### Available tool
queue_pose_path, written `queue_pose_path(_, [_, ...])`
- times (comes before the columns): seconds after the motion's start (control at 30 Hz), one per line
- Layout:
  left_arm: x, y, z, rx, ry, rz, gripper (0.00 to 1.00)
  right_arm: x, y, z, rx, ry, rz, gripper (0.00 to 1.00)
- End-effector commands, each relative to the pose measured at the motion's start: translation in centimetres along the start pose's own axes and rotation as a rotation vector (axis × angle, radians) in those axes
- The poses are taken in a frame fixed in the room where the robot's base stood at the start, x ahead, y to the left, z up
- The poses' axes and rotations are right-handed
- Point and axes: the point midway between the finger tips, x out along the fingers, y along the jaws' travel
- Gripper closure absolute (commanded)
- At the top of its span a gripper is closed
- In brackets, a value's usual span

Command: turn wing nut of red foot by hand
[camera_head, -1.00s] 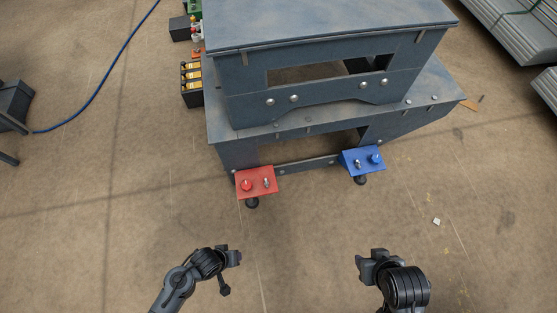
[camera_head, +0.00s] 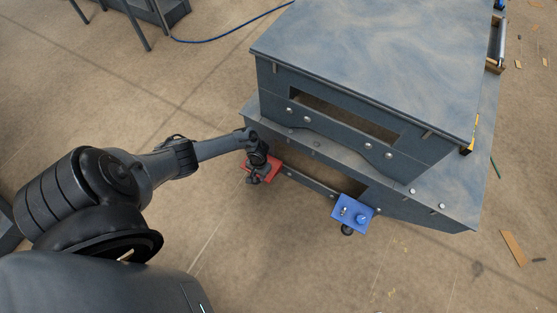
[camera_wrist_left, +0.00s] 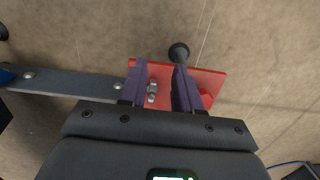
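The red foot (camera_head: 272,172) sits at the near left corner of the grey machine frame, partly covered by my left gripper (camera_head: 258,172) in the head view. In the left wrist view the red foot (camera_wrist_left: 215,83) lies just past the fingertips. Its silver wing nut (camera_wrist_left: 152,91) shows between the two fingers of my left gripper (camera_wrist_left: 160,85), nearer the left finger. The fingers are open, with a gap visible on the nut's right. Contact and exact height over the nut cannot be told. The wing nut is hidden in the head view. My right gripper is not in view.
A flat grey bar (camera_wrist_left: 65,82) joins the red foot to the blue foot (camera_head: 352,213). The machine's upper box (camera_head: 365,65) stands behind the feet. Floor in front is clear.

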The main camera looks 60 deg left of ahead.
Motion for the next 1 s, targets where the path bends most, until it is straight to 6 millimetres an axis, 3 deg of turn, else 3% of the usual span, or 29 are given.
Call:
queue_pose_path(0.03, [-1.5, 0.1, -1.3, 0.000, 0.020, 0.001, 0.67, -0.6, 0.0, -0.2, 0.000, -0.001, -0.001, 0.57])
queue_pose_path(0.13, [-3.4, 0.3, -3.3, -0.001, 0.051, 0.005, 0.67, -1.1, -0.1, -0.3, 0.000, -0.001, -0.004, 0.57])
queue_pose_path(0.33, [-4.9, 1.0, -5.2, -0.001, 0.081, 0.016, 0.67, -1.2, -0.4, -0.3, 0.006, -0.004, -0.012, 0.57])
queue_pose_path(0.57, [-3.6, 1.1, -5.5, -0.002, 0.084, 0.017, 0.67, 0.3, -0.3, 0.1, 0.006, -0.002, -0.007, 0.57])
queue_pose_path(1.0, [0.9, 1.2, -5.8, -0.001, 0.084, 0.018, 0.67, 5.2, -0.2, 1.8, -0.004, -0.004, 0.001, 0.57])
